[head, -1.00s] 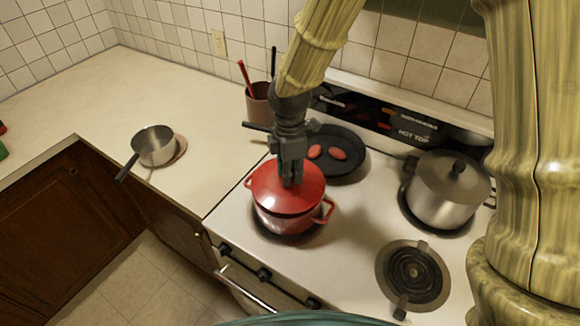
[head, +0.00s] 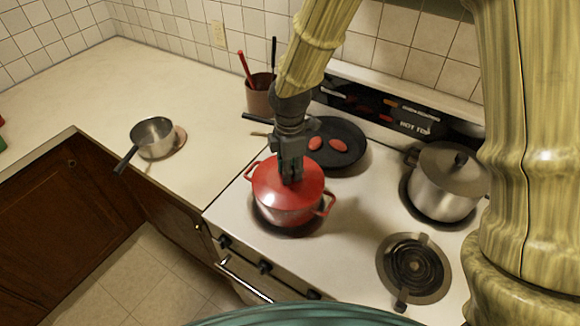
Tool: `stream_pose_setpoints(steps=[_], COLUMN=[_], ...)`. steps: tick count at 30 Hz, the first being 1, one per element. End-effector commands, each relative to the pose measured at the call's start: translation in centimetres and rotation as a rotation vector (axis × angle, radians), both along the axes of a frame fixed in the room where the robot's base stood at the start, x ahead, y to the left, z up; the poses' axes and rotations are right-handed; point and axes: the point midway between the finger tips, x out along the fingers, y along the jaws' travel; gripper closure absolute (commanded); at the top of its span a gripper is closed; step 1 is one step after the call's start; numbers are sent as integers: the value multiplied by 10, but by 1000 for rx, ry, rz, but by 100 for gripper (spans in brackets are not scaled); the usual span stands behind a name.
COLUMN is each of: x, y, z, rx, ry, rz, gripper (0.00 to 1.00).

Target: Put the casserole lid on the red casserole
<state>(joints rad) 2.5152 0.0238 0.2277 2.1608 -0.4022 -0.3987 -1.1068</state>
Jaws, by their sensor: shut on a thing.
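The red casserole (head: 285,213) stands on the front left burner of the stove, with both side handles showing. The red casserole lid (head: 268,178) lies over its mouth, close to level, and looks to rest on the rim; no clear gap shows. My gripper (head: 291,178) points down at the middle of the lid and is shut on its knob. The fingers hide the knob.
A black pan (head: 345,158) with reddish pieces sits behind the casserole. A lidded steel pot (head: 440,198) stands at right, near a bare coil burner (head: 413,262). A small saucepan (head: 153,138) and a utensil crock (head: 259,95) are on the counter.

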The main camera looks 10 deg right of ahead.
Motion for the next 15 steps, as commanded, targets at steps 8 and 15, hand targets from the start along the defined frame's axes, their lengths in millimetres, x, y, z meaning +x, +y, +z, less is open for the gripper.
stream_pose_setpoints(steps=[8, 15], x=[-2, -2], y=[0, 0], z=[-2, -2], rx=[0, 0], ry=[1, 1], rz=[0, 0], gripper=[100, 59])
